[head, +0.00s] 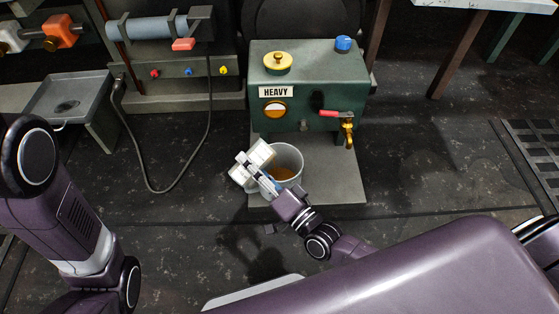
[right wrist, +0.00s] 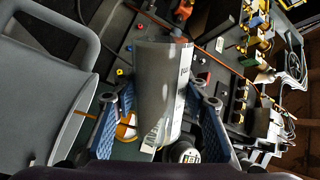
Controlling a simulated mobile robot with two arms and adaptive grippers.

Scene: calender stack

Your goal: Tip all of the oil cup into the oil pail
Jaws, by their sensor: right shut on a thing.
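The oil pail (head: 294,156) is a pale grey bucket on the plate in front of the green machine, with amber oil visible inside. My right gripper (head: 252,168) is at the pail's left rim, shut on the light-coloured oil cup (head: 262,153). In the right wrist view the grey cup (right wrist: 160,92) sits between the blue fingers, with dark lettering on its side. The pail (right wrist: 40,125) fills the left of that view, close beside the cup. The cup's contents are hidden, and I cannot tell how far it is tilted. My left gripper is out of view.
The green machine (head: 310,105) marked HEAVY stands behind the pail, with a red-handled brass tap (head: 347,130) at its right. A grey tray (head: 68,98) is at the left. A black cable (head: 148,178) loops over the floor. Open floor lies right of the machine.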

